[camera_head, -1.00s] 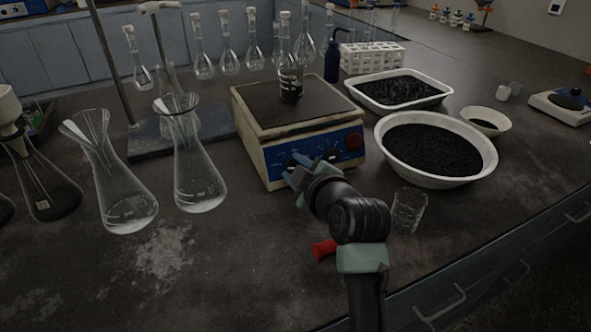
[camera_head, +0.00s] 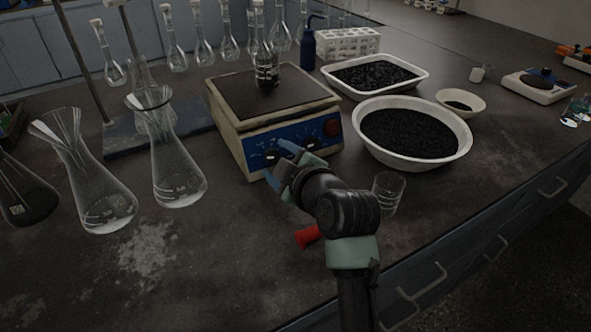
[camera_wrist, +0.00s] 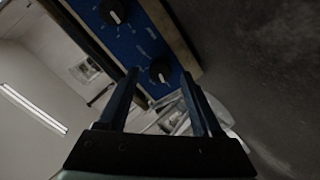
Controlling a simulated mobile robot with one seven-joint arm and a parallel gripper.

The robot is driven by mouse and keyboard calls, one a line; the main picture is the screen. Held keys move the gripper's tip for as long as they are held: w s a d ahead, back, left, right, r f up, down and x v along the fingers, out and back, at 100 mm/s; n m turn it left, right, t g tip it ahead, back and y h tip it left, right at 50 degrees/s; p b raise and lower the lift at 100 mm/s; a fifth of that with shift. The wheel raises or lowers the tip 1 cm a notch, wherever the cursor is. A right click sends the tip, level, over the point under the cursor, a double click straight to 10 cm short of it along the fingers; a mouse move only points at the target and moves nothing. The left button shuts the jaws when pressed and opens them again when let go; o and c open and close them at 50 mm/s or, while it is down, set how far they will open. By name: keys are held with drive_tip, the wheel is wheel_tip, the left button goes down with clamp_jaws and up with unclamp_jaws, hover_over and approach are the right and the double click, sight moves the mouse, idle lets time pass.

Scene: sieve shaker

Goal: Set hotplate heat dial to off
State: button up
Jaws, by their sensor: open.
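The hotplate (camera_head: 232,133) has a dark top plate and a blue front panel with dials and a red round knob (camera_head: 332,128). The wrist view shows two black dials with white marks, one at the upper left (camera_wrist: 113,12) and one lower (camera_wrist: 160,70). I cannot read which is the heat dial. My gripper (camera_head: 277,160) is in front of the left part of the panel, its fingers partly hiding it. In the wrist view my gripper (camera_wrist: 160,73) is open and empty, with the lower dial appearing between its fingertips. I cannot tell whether they touch.
Conical flasks (camera_head: 178,165) stand to the left. A white bowl of black grains (camera_head: 462,150), a tray (camera_head: 420,88) and a clear beaker (camera_head: 388,192) are to the right. A red object (camera_head: 308,236) lies near my arm.

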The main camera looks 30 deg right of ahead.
drive_tip(key=p+v, duration=0.1)
drive_tip(key=v, duration=1)
drive_tip(key=w+a+r+m+t, duration=0.15)
drive_tip(key=a+r+t, duration=0.3)
drive_tip(key=r, duration=0.65)
drive_tip(key=a+r+m+t, duration=0.3)
drive_tip(key=a+r, duration=0.3)
drive_tip(key=r, duration=0.6)
drive_tip(key=s+a+r+m+t+p, duration=0.1)
drive_tip(key=s+a+r+m+t, duration=0.3)
drive_tip(key=r, duration=0.5)
drive_tip(key=s+a+r+m+t+p, duration=0.1)
drive_tip(key=s+a+r+m+t, duration=0.1)
drive_tip(key=s+a+r, duration=0.5)
wheel_tip(320, 180, up, 23)
drive_tip(key=w+d+p, duration=0.1)
drive_tip(key=d+p, duration=0.1)
drive_tip(key=p, duration=1.9)
drive_tip(key=shift+d+f, duration=0.2)
drive_tip(key=shift+d, duration=0.1)
drive_tip(key=shift+n, duration=0.25)
